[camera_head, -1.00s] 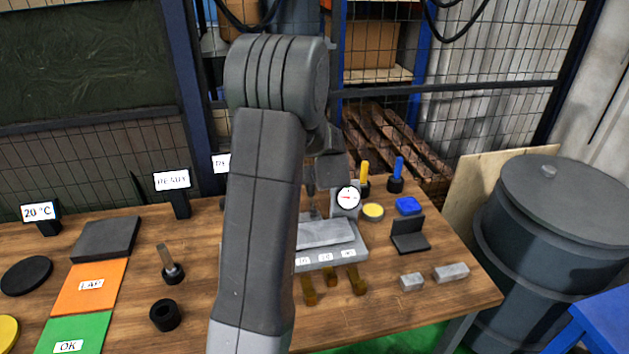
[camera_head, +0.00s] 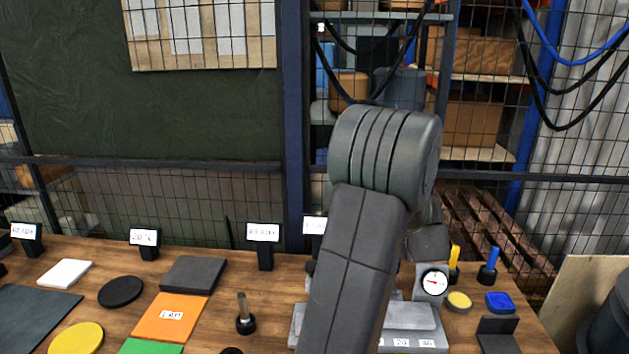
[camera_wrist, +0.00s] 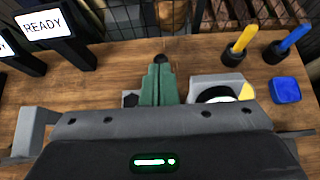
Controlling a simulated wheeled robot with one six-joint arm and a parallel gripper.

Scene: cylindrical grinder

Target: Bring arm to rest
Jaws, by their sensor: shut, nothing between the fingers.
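My arm stands raised over the wooden bench (camera_head: 270,335) in the head view, bent at its upper joint, with its far end behind that bend. My gripper is mostly hidden there by my own arm. In the wrist view my gripper (camera_wrist: 160,75) shows its green fingers together in the middle, with nothing seen between them. The fingers point toward the far side of the bench, and a grey block with a dial gauge (camera_head: 433,283) lies just right of them in that view. I cannot tell the gap to the bench.
A grey fixture (camera_head: 415,340) stands by my arm. Blue-handled (camera_head: 489,265) and yellow-handled (camera_head: 454,263) tools stand upright behind a blue block (camera_head: 499,303). A READY sign (camera_head: 263,234), a dark plate (camera_head: 193,274) and an orange mat (camera_head: 168,317) are left. A mesh fence runs behind.

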